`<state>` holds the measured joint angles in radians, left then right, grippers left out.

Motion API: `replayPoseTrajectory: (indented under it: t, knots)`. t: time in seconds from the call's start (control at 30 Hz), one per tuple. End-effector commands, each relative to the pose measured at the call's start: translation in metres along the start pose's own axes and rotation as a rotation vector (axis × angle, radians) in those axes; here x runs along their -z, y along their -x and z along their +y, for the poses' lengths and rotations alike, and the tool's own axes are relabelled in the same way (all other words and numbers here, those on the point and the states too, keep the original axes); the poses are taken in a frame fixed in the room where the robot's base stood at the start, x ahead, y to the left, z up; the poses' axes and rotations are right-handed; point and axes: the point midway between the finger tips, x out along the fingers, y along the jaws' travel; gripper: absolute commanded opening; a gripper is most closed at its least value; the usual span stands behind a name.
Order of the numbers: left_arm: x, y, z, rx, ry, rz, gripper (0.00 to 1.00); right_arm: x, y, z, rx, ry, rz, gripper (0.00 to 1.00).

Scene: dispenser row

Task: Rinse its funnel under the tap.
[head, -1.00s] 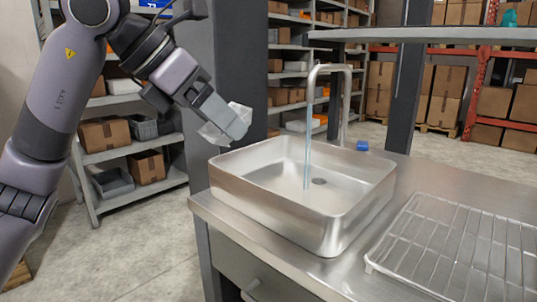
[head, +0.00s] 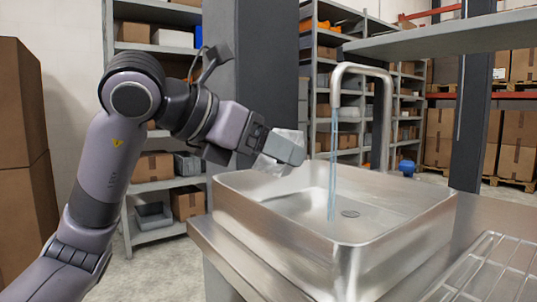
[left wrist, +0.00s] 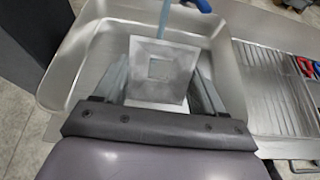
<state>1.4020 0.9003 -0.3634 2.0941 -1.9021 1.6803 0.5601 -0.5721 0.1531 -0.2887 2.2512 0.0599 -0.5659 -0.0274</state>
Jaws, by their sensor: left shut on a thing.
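My left gripper (head: 284,148) is shut on the funnel (head: 264,165), a pale grey piece mostly hidden behind the fingers in the head view. In the left wrist view the funnel (left wrist: 140,88) shows as a square flared piece with a square opening, between the fingers. The gripper holds it above the left back part of the steel sink (head: 300,255). The tap (head: 386,110) arches over the sink, and a thin blue stream of water (head: 333,170) falls from it near the drain (head: 350,213). In the head view the stream is right of the funnel, apart from it. My right gripper is out of view.
A wire drying rack (head: 490,272) lies on the steel counter right of the sink. A blue object (head: 407,167) sits behind the sink by the tap. A grey shelf (head: 450,38) and dark post (head: 470,120) stand at the right. Storage shelves stand behind.

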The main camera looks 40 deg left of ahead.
Motion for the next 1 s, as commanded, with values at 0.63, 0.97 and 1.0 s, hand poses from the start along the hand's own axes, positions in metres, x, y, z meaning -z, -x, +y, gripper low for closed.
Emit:
replayPoseTrajectory:
  t: [0.63,0.97,1.0]
  knots:
    - [-0.022,-0.073,0.0,0.002,0.001,0.003,0.38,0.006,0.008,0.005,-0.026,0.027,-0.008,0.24]
    - [-0.031,-0.095,0.0,0.001,0.0,0.002,0.38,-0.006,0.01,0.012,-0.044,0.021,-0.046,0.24]
    - [-0.031,-0.096,0.0,0.0,0.0,0.002,0.38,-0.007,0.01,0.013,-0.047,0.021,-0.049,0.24]
